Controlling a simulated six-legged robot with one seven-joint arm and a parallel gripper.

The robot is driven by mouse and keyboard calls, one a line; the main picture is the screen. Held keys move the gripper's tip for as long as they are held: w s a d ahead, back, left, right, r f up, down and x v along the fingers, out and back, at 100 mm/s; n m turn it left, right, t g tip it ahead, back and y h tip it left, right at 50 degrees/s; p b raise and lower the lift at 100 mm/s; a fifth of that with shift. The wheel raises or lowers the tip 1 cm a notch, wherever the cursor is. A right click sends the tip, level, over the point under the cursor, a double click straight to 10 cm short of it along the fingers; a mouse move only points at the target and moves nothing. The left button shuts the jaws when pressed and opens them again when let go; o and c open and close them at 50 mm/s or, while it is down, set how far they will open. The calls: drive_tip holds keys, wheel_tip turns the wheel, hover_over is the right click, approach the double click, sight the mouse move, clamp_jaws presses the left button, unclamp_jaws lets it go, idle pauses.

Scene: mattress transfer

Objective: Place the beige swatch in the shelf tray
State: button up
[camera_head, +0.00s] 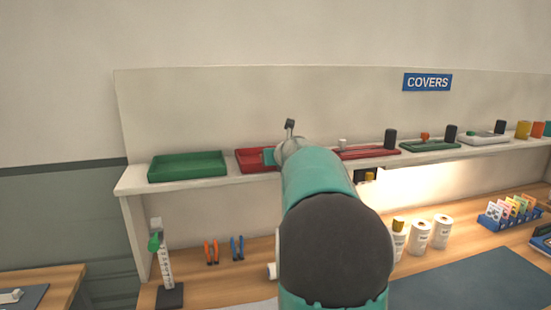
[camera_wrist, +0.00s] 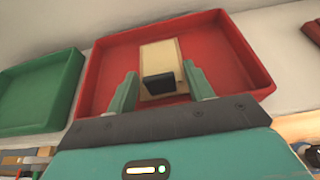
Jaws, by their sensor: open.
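The beige swatch (camera_wrist: 160,55) lies in the red shelf tray (camera_wrist: 215,45) in the wrist view, with a dark block-like part at its near end. My gripper (camera_wrist: 160,82) is open, its two teal fingers on either side of the swatch's near end with gaps visible. In the head view the red tray (camera_head: 248,162) is partly hidden behind my arm, and the swatch cannot be seen there. My gripper (camera_head: 282,145) is mostly hidden by my arm in that view.
A green tray (camera_head: 187,166) stands left of the red one on the shelf (camera_head: 225,182). Another red tray (camera_head: 368,153) and more items stand to the right. Below are pliers (camera_head: 237,248), white rolls (camera_head: 441,231) and a height gauge (camera_head: 166,270).

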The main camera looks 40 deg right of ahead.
drive_tip(key=shift+r, duration=0.2)
drive_tip(key=v, duration=1.2)
drive_tip(key=shift+f, duration=0.1)
